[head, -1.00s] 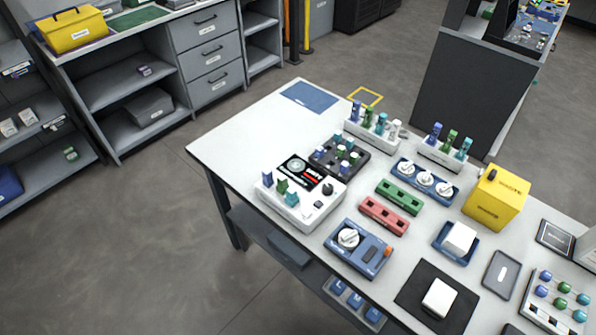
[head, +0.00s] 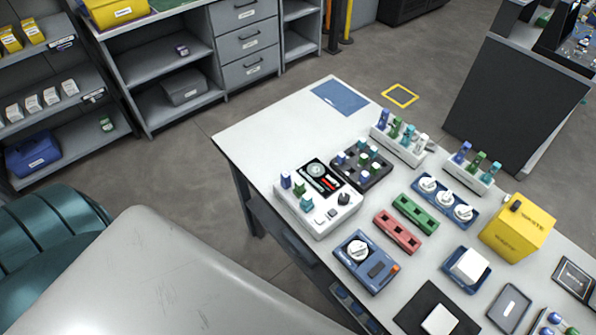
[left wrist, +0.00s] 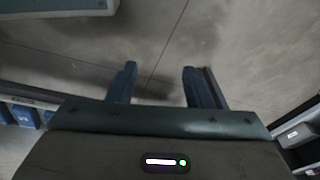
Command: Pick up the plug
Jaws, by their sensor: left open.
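Several small blue, green and teal plug-like pieces stand upright in a white rack (head: 400,147) at the table's back edge and in a second white rack (head: 466,176) to its right. Similar pieces stand on the white device with a dark screen (head: 319,212) and in a black block (head: 362,165). I cannot tell which one is the plug. My left gripper (left wrist: 159,70) shows in the left wrist view, its two dark fingers apart with nothing between them, above grey floor. My left gripper's fingers do not show in the head view. My right gripper is not in view.
The white table (head: 275,127) has free room at its left end. A blue unit with a white knob (head: 366,261), red and green slotted blocks, a three-knob blue unit (head: 444,201) and a yellow waste box (head: 516,235) crowd its middle and right. Shelves stand at the left.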

